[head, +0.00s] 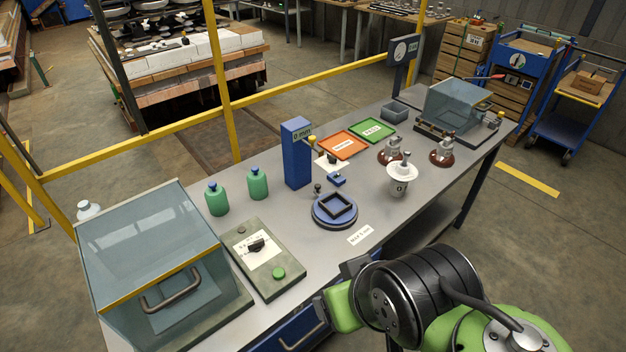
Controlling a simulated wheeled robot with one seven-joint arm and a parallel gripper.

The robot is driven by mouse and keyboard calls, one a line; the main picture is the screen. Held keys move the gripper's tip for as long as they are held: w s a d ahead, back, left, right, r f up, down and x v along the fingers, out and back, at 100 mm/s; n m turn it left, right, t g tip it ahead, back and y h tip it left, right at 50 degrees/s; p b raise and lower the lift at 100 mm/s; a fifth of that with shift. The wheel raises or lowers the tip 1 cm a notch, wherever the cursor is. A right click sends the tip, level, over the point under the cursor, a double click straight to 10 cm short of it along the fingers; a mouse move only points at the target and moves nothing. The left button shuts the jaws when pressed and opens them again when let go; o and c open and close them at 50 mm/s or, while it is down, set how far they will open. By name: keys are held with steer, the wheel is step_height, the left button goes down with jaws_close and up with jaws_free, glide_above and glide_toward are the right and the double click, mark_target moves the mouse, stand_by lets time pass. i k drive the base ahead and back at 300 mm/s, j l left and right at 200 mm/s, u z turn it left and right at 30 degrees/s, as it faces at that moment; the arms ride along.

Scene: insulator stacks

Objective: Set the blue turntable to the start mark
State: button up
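The blue turntable (322,222) sits on the grey workbench, near its middle. It is a low round disc with a black square frame (337,207) on top. A small knob (318,188) stands at its back left edge, and a small blue block (337,179) lies just behind it. The start mark is too small to make out. My arm is at the lower right, in front of the bench. Its end (346,300) is near the bench's front edge, apart from the turntable. I cannot see the fingertips, nor whether they are open or shut.
A blue column gauge (297,155) stands behind the turntable. Two green bottles (217,199) and a control panel (275,262) are to the left. A white insulator (400,178) and brown-based parts (441,152) are to the right. A label (360,236) lies flat in front of it.

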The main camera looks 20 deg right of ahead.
mark_target(335, 209)
steer(key=i+l+u, duration=0.2)
steer(key=l+u, duration=0.15)
steer(key=i+l+u, duration=0.15)
steer(key=l+u, duration=0.2)
